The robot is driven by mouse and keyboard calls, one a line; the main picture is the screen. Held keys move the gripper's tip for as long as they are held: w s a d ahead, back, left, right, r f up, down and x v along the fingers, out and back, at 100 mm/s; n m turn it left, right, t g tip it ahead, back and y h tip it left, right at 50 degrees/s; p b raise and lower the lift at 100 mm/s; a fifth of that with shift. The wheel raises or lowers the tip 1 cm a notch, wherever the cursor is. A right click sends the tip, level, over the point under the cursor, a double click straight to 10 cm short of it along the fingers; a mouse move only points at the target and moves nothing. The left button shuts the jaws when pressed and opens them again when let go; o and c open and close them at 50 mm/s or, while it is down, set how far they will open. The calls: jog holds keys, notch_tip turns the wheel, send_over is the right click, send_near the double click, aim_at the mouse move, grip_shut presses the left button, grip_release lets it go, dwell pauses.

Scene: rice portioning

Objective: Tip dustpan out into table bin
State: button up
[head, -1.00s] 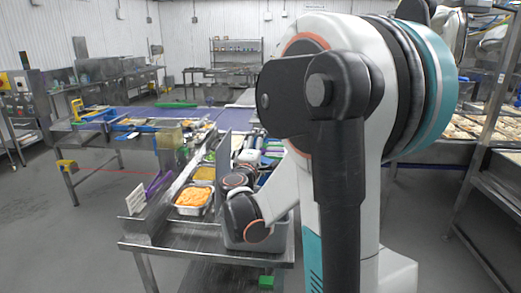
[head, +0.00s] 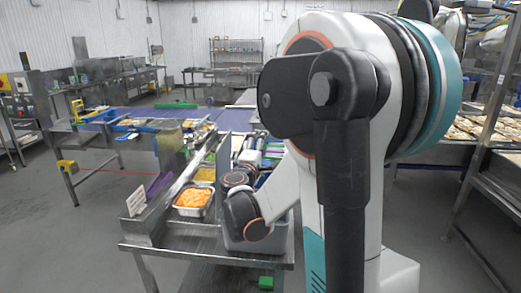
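My arm fills the right half of the head view and reaches down to the steel table (head: 190,243). Its wrist is over a grey bin (head: 282,238) at the table's front right. My gripper's fingers are hidden behind the wrist and arm, so I cannot see whether they hold anything. I cannot make out a dustpan for certain. Whether the grey bin is the table bin, I cannot tell from this view.
A metal tray of orange food (head: 193,201) stands left of my wrist, with a yellow-filled tray (head: 204,174) behind it. A white sign (head: 136,201) stands at the table's left edge. A rack with trays (head: 489,150) is at the right.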

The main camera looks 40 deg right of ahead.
notch_tip(320, 180, up, 2)
jog(key=y+p, duration=0.1)
jog(key=p, duration=0.1)
jog(key=m+g+y+p, duration=0.1)
jog(key=p, duration=0.2)
jog(key=g+y+p, duration=0.1)
jog(key=y+p, duration=0.1)
jog(key=p, duration=0.1)
jog(key=shift+r+m, duration=0.25)
jog(key=shift+m, duration=0.05)
jog(key=y+p, duration=0.1)
jog(key=p, duration=0.1)
jog(key=r+m+g+y+p, duration=0.1)
jog(key=y+p, duration=0.1)
jog(key=shift+p, duration=0.4)
jog(key=y+p, duration=0.1)
jog(key=r+y+p, duration=0.1)
jog(key=y, duration=0.1)
jog(key=m+g+y+p, duration=0.1)
jog(key=shift+d+r+y+p, duration=0.15)
jog(key=shift+r+y+p, duration=0.15)
jog(key=shift+p, duration=0.1)
jog(key=y, duration=0.2)
jog(key=r+m+g+y+p, duration=0.1)
jog(key=y, duration=0.1)
jog(key=shift+a, duration=0.2)
jog(key=shift+f, duration=0.1)
